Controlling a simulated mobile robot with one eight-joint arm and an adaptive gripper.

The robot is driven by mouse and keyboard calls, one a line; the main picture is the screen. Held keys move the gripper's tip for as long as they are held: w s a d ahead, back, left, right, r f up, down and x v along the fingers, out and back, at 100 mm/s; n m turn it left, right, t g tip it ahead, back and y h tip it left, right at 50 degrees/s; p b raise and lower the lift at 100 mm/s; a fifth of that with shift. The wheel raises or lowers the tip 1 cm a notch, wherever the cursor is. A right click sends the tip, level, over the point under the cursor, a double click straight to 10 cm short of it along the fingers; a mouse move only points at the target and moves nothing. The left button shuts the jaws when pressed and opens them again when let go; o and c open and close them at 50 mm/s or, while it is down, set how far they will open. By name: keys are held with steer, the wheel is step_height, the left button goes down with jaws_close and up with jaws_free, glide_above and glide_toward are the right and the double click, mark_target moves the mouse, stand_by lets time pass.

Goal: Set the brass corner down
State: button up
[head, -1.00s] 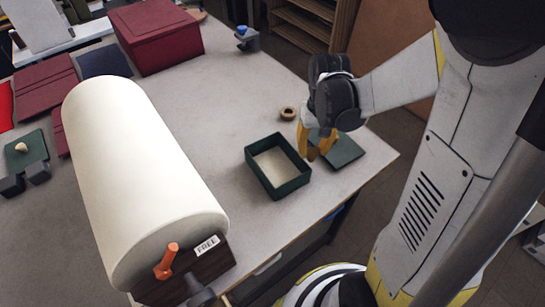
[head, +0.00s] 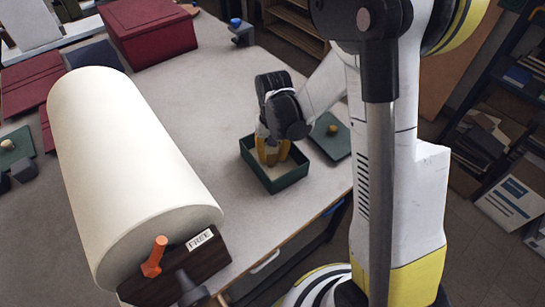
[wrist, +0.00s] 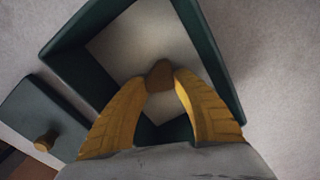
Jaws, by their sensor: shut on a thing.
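My gripper (head: 271,158) points down inside the open top of a green box (head: 290,182). In the wrist view, its yellow fingers (wrist: 160,82) are closed on a small brown-gold piece, the brass corner (wrist: 159,72). Most of the piece is hidden between the fingertips, and the head view does not show it. The box walls (wrist: 72,62) surround the fingertips in the wrist view, over a pale floor (wrist: 135,40). I cannot tell whether the piece touches the floor.
A green lid with a round knob (head: 333,130) lies just right of the box; it shows in the wrist view too (wrist: 40,112). A dark red box (head: 148,38) stands at the back. The tabletop between is clear.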

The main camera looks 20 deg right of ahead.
mark_target(273, 156)
steer(key=shift+f, duration=0.15)
steer(key=o, duration=0.9)
steer(key=shift+c, duration=0.2)
step_height(273, 156, up, 12)
steer(key=r+p, duration=0.1)
steer(key=p, duration=0.3)
steer(key=s+r+n+t, duration=0.2)
steer(key=s+r+t, duration=0.5)
steer(key=s+r, duration=0.4)
steer(key=s, duration=0.3)
steer(key=shift+r, duration=0.2)
